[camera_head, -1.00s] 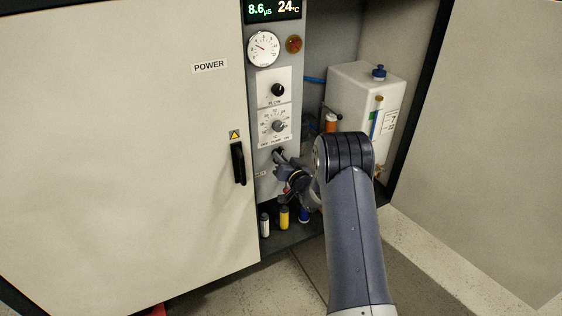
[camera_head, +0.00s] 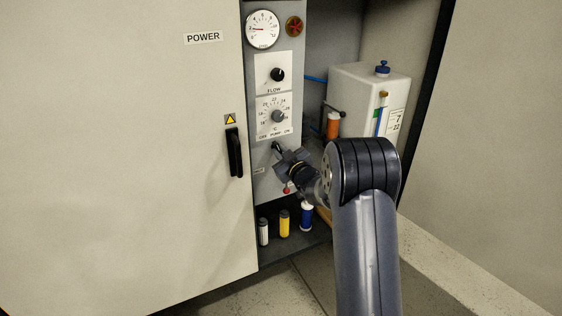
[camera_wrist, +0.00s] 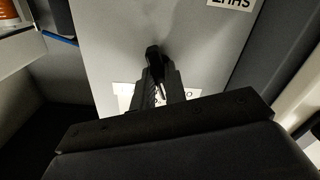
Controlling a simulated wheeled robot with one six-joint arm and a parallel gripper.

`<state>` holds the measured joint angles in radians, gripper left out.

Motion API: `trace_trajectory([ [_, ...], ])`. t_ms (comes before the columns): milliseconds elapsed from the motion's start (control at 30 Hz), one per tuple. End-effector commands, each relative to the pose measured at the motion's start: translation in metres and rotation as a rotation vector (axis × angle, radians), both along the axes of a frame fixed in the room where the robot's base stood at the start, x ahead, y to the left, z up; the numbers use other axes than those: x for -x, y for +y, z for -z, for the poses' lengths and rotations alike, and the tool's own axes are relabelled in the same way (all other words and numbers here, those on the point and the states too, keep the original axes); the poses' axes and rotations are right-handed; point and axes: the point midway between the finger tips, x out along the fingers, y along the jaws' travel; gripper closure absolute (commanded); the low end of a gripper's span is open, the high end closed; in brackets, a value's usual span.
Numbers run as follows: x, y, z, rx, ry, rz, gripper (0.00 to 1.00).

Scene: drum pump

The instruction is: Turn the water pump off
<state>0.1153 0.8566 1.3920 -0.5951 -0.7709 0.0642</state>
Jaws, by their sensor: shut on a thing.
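The pump switch (camera_head: 277,147) is a small dark handle on the grey control panel, under the label strip marked PUMP (camera_head: 274,134). My gripper (camera_head: 283,156) is at this switch, with its fingers closed around it. In the wrist view the fingers (camera_wrist: 155,68) are close together with a dark piece between their tips, against the panel. The fingers hide most of the switch, so I cannot read its position. The pressure gauge (camera_head: 262,29) above has its needle pointing to the left.
Flow knob (camera_head: 277,75) and temperature knob (camera_head: 278,116) sit above the switch. A white tank (camera_head: 356,95) stands right of the panel, and several bottles, including a yellow one (camera_head: 284,223), stand below. The cabinet door with its black handle (camera_head: 236,153) is at left.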

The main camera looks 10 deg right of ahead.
Motion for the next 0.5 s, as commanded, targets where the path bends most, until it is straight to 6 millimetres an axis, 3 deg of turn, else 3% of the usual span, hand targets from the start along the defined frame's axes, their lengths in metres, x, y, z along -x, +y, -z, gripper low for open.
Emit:
trace_trajectory([
  [500,-0.0004,0.0004,-0.0010,0.144,-0.044,-0.001,1.00],
])
